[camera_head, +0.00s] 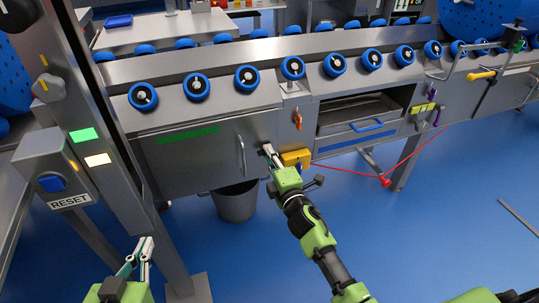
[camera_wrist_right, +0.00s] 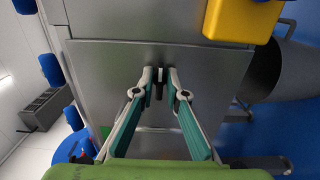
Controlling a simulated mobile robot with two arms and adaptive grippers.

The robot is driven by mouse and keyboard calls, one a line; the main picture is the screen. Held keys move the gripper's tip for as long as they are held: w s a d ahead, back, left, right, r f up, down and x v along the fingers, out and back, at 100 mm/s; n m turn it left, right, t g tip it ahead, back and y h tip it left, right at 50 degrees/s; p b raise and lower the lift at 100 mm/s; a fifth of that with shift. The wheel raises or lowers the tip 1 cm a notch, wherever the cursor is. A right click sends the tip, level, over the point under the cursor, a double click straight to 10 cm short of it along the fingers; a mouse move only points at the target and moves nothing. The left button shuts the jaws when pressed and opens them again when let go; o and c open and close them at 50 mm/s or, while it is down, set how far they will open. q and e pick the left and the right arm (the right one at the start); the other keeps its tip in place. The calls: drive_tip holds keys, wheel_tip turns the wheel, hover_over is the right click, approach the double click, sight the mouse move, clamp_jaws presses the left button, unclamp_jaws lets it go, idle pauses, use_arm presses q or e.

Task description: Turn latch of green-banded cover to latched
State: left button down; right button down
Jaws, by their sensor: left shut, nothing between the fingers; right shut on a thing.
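The cover (camera_head: 185,165) is a grey metal panel with a green band (camera_head: 188,134) and an upright bar handle (camera_head: 241,155). It looks closed. My right gripper (camera_head: 267,150) is at the cover's right edge, right of the handle. In the right wrist view its fingertips (camera_wrist_right: 157,75) are shut on a small dark piece, apparently the latch (camera_wrist_right: 158,88), against the metal. The fingers mostly hide it, so its turn angle cannot be told. My left gripper (camera_head: 146,243) is shut and empty, low at the left, away from the cover.
A yellow box (camera_head: 296,158) sits just right of my right gripper, with a red cord running to a red piece (camera_head: 385,182). An orange lever (camera_head: 297,121) is above it. A grey bin (camera_head: 235,202) stands below the cover. A RESET post (camera_head: 66,185) stands at left.

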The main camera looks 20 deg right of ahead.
drive_tip(key=c, duration=2.1)
unclamp_jaws()
drive_tip(key=s, duration=1.2)
drive_tip(key=shift+d, duration=0.2)
